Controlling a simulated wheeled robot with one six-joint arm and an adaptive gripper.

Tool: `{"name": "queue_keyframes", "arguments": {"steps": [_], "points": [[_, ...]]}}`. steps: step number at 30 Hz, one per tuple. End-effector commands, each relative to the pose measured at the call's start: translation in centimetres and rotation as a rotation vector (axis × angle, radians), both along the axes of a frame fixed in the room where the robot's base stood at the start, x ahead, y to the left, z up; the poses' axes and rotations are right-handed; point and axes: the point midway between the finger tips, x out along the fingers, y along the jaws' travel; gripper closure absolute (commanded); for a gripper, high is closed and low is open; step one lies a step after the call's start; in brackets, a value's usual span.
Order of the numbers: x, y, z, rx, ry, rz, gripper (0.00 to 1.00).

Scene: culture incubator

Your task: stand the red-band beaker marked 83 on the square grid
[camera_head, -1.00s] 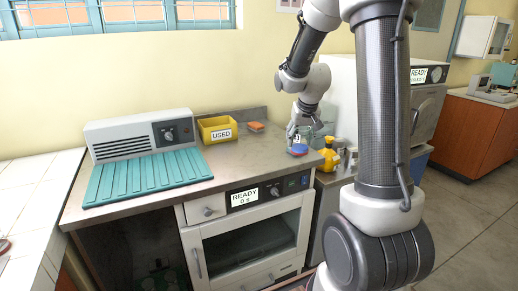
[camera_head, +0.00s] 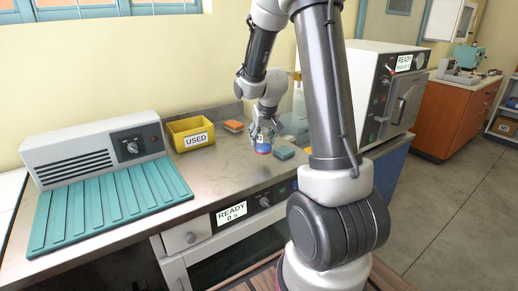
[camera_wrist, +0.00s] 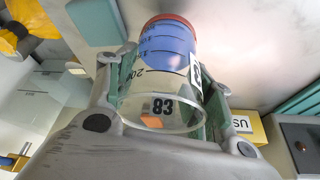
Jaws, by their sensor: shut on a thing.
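The beaker marked 83 (camera_wrist: 166,64) is clear glass with blue contents and a red band at its base. It also shows in the head view (camera_head: 263,148), at or just above the worktop. My gripper (camera_wrist: 166,78) is shut on it, with a finger on either side; in the head view my gripper (camera_head: 263,136) points down over the worktop. I cannot tell whether the base touches the worktop. I cannot make out a square grid in either view.
A teal sponge (camera_head: 285,153) lies close right of the beaker. An orange sponge (camera_head: 233,126) and a yellow USED bin (camera_head: 186,129) are behind left. A teal ribbed rack (camera_head: 108,205) lies left. Below is a cabinet with a READY display (camera_head: 231,213). Bare worktop (camera_head: 215,175) lies between.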

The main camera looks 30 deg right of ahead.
Motion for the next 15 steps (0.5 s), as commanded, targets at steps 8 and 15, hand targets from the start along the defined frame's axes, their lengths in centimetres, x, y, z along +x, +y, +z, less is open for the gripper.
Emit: {"name": "queue_keyframes", "arguments": {"steps": [8, 15], "points": [[-0.1, 0.0, -3.5, -0.001, 0.003, 0.000, 0.73], [0.0, 0.0, -4.3, 0.001, -0.001, 0.000, 0.73]]}}
